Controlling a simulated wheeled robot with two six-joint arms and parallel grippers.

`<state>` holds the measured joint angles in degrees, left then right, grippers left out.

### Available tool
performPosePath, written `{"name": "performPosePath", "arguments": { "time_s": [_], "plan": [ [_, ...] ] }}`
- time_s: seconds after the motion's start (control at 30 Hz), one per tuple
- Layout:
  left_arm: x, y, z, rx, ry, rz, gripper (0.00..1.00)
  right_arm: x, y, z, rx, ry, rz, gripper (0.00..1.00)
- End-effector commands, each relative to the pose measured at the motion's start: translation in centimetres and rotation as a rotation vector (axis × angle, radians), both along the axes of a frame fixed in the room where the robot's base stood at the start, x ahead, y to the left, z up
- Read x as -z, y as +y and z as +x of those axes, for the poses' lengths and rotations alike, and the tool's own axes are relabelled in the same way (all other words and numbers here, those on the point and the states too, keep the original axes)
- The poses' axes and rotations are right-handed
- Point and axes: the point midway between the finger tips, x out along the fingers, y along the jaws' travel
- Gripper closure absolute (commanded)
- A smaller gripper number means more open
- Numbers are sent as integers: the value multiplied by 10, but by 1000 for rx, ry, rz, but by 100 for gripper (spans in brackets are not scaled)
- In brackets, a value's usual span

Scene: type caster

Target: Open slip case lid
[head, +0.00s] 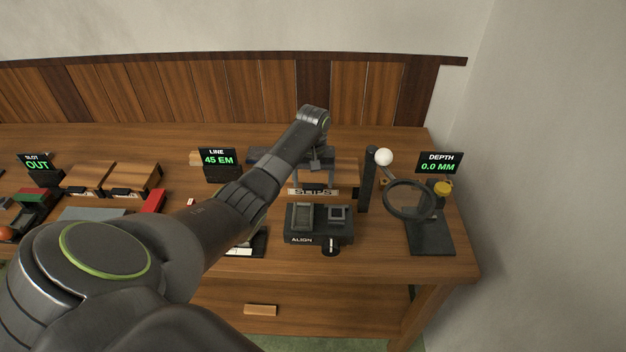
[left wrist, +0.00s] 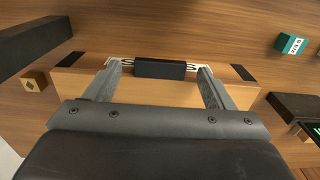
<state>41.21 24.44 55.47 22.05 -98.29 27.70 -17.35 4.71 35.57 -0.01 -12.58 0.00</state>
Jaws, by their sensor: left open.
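The slip case (head: 346,173) is a light wooden box with a white "SLIPS" label (head: 313,192) on its front, partly hidden behind my left arm in the head view. In the left wrist view its wooden lid (left wrist: 160,95) carries a dark bar-shaped handle (left wrist: 160,70), with part of the label behind it. My left gripper (head: 315,182) is over the case with its fingers pointing down. In the left wrist view the left gripper (left wrist: 160,66) is open, one finger on each side of the handle, with gaps between. Whether the fingertips touch the lid is unclear.
An "ALIGN" block (head: 319,224) stands in front of the case. A dark post (head: 368,180), a white ball (head: 384,157) and a magnifier (head: 410,200) stand close at the right. A "LINE" display (head: 218,160) and wooden boxes (head: 130,177) are at the left.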

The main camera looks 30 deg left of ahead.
Motion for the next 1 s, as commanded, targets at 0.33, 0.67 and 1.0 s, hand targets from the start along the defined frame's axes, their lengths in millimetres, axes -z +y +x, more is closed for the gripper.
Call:
{"name": "performPosePath", "arguments": {
  "time_s": [0.33, 0.67, 1.0],
  "plan": [
    [10, 0, 0, 1, -1, 1, 24, 0, 1, 0, 0, 1, 1, 64],
    [9, 0, 0, 1, -1, 1, 56, 0, 4, 1, 1, 0, 4, 64],
    [9, 0, 0, 0, 0, 1, 86, -1, 4, 2, 0, -1, 4, 64]
  ]
}}
